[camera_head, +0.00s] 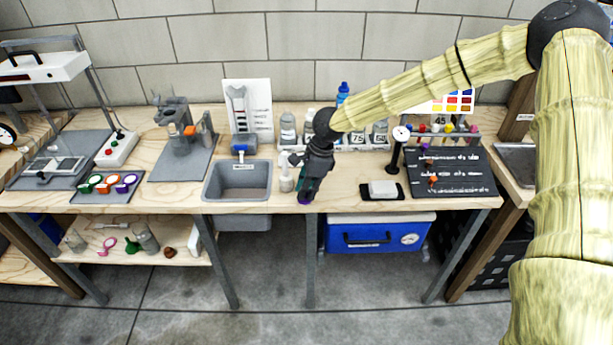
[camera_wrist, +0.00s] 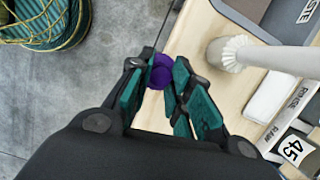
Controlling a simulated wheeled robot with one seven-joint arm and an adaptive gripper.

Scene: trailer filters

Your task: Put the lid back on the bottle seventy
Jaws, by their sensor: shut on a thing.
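My gripper (camera_head: 304,192) points down over the front edge of the workbench, right of the grey sink. It is shut on a small purple lid (camera_wrist: 163,76), which shows between its teal fingertips in the wrist view; a bit of purple also shows under the fingers in the head view. Several clear bottles (camera_head: 288,128) stand in a labelled rack at the back of the bench, behind my gripper. One rack label seems to read 75; I cannot make out a 70. My gripper and wrist hide part of the rack.
A white bottle with a ribbed top (camera_head: 286,181) stands close left of my gripper. The sink (camera_head: 238,181) is further left. A white block on a black tray (camera_head: 383,189), a dial stand (camera_head: 399,150) and a black board (camera_head: 452,172) lie right. Bench between gripper and tray is clear.

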